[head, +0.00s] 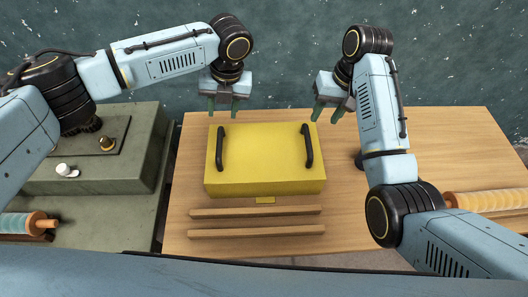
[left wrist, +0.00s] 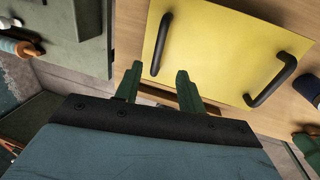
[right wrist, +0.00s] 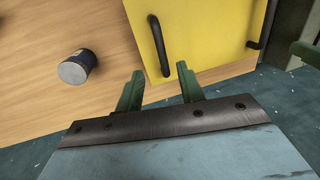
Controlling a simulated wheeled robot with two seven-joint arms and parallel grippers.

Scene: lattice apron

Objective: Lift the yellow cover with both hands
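The yellow cover (head: 265,165) is a box-like lid lying on the wooden table, with a black handle on its left side (head: 220,147) and another on its right side (head: 307,147). My left gripper (head: 222,108) is open and empty above the cover's far left corner. In the left wrist view its fingers (left wrist: 157,85) point toward the cover (left wrist: 215,55), apart from the handles. My right gripper (head: 330,112) is open and empty above the far right corner. In the right wrist view its fingers (right wrist: 160,88) are beside the cover's edge (right wrist: 205,40), apart from the handle.
Two wooden strips (head: 257,212) lie in front of the cover. A dark cylinder with a grey end (right wrist: 77,67) stands on the table to the right. A green-grey cabinet (head: 110,175) with knobs is at left. Spools lie at far left (head: 18,223) and far right (head: 490,200).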

